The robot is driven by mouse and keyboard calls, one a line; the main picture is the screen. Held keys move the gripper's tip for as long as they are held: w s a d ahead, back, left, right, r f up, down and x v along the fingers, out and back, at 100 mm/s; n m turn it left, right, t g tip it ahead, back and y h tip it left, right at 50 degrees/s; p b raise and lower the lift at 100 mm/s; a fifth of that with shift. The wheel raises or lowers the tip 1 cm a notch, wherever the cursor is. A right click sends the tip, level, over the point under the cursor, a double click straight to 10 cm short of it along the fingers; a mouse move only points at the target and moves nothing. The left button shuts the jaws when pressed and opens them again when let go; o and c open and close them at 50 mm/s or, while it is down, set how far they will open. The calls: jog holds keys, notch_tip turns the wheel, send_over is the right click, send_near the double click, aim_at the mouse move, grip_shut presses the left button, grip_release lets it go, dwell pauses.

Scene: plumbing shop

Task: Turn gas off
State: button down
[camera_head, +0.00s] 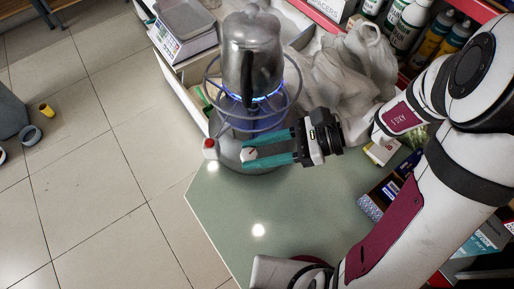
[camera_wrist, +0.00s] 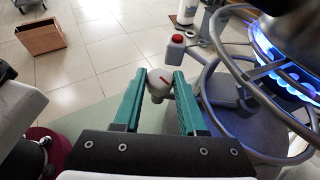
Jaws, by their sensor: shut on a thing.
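A grey portable gas stove (camera_head: 238,150) stands on the green tabletop with a steel kettle (camera_head: 250,50) on its ring stand. A blue flame (camera_head: 268,97) burns under the kettle and also shows in the wrist view (camera_wrist: 285,72). The knob's far side is hidden.
The green tabletop (camera_head: 230,215) is clear in front of the stove. A white scale (camera_head: 185,30) stands behind it, and a crumpled plastic bag (camera_head: 345,65) lies to the right. Bottles (camera_head: 405,30) fill the shelf at the back right. A cardboard box (camera_wrist: 40,37) is on the floor.

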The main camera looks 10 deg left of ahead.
jog(key=shift+s+m+t, duration=0.2)
jog(key=shift+m+t, duration=1.2)
jog(key=shift+t, duration=0.2)
jog(key=shift+c, duration=2.4)
grip_release()
